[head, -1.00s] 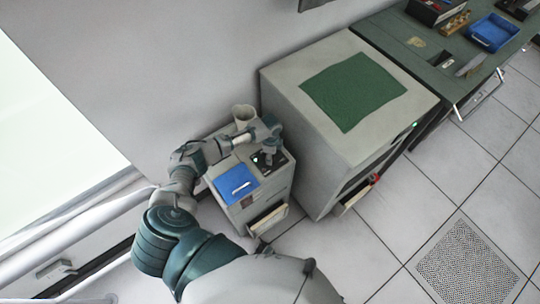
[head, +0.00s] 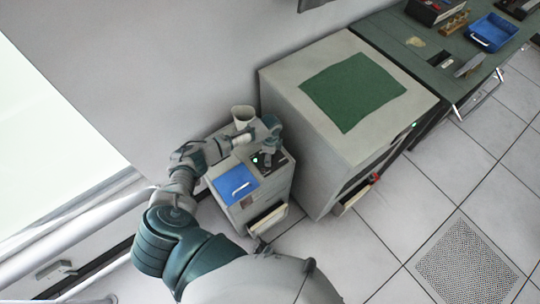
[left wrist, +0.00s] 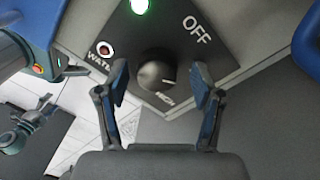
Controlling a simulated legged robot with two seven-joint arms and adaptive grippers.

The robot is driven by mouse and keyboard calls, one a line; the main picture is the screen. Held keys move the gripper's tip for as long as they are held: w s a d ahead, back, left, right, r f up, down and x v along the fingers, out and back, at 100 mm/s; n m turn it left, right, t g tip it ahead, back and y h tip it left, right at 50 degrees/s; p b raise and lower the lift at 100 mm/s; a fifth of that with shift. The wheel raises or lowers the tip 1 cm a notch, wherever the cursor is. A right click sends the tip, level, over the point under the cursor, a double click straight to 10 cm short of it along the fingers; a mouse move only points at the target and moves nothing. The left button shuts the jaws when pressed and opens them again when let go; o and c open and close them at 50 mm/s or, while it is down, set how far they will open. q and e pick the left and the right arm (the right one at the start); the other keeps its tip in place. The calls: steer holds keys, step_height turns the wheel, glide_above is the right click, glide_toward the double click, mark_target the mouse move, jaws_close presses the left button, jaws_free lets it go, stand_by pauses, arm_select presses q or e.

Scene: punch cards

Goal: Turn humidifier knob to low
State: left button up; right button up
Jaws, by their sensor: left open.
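The humidifier (head: 243,217) is a small grey cabinet with a blue panel (head: 236,185) and a black control panel on top. In the left wrist view its round black knob (left wrist: 156,70) sits on the black panel (left wrist: 182,48), marked OFF, WATER and what looks like HIGH. The knob's white mark points toward the HIGH label. A green light (left wrist: 140,6) glows on the panel. My left gripper (left wrist: 160,76) is open, with one finger on each side of the knob; contact cannot be told. In the head view the left gripper (head: 269,158) is over the panel and hides the knob.
A pale cup-shaped spout (head: 243,114) stands at the humidifier's back. A large grey cabinet (head: 300,112) with a green mat (head: 352,92) stands close on the right. Beyond it is a green workbench (head: 425,62) with a blue tray (head: 493,32). Tiled floor is clear at the front right.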

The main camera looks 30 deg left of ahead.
arm_select(q)
step_height(320, 180, up, 12)
steer(key=shift+w+a, duration=0.2)
steer(key=shift+w, duration=0.2)
steer(key=shift+f, duration=0.1)
stand_by(0.3)
